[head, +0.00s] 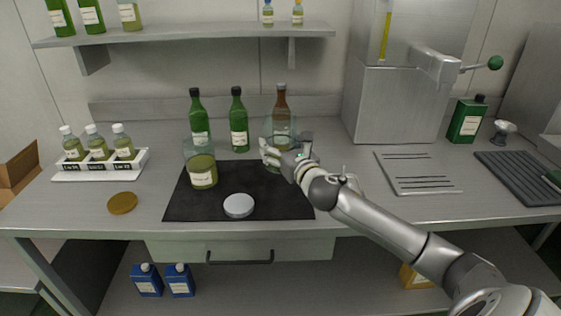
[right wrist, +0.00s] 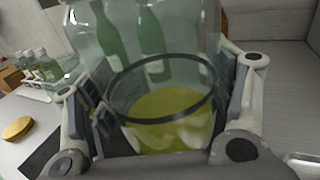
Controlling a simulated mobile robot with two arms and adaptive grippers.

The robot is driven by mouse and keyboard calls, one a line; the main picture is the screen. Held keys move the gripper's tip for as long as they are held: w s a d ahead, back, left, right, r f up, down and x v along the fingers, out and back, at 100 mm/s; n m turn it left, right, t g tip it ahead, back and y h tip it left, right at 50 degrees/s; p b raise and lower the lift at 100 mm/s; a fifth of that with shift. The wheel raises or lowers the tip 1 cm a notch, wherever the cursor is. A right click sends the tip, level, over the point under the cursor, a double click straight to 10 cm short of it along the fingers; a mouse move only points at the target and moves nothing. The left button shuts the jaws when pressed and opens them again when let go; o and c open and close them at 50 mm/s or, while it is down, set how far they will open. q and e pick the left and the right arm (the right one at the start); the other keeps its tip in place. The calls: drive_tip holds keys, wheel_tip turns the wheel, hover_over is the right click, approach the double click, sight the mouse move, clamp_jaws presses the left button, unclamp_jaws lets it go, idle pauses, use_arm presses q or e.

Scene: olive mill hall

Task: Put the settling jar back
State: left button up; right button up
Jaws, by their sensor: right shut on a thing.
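My right gripper (head: 285,155) is shut on a clear glass jar (head: 279,128) with yellow-green liquid in its lower part. In the right wrist view the jar (right wrist: 165,105) stands between the two fingers (right wrist: 158,110). In the head view my gripper hides part of the jar; I cannot tell whether its base touches the table. A second glass jar (head: 202,172), with a label and olive-green contents, stands on the black mat (head: 185,208). A white round lid (head: 239,206) lies on the mat and a gold one (head: 122,203) on the table to the left. My left gripper is out of view.
Two green bottles (head: 239,125) and a brown bottle (head: 281,105) stand behind the mat. A white rack (head: 75,174) with 3 small bottles is at the left. A grooved board (head: 417,176) and a metal machine (head: 395,103) are at the right. A shelf (head: 190,37) hangs above.

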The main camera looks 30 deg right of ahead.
drive_tip(key=w+d+f, duration=0.1)
drive_tip(key=f, duration=0.2)
drive_tip(key=w+d+f, duration=0.1)
drive_tip(key=w+f, duration=0.1)
drive_tip(key=f, duration=0.1)
drive_tip(key=w+f+b, duration=0.1)
drive_tip(key=f, duration=0.1)
drive_tip(key=shift+w+d+f, duration=0.2)
drive_tip(key=shift+d+f, duration=0.2)
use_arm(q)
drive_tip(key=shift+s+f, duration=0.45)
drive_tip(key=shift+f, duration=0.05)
use_arm(e)
drive_tip(key=shift+f, duration=0.1)
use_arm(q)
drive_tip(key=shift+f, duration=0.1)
use_arm(e)
drive_tip(key=o, duration=1.8)
drive_tip(key=shift+f, duration=0.1)
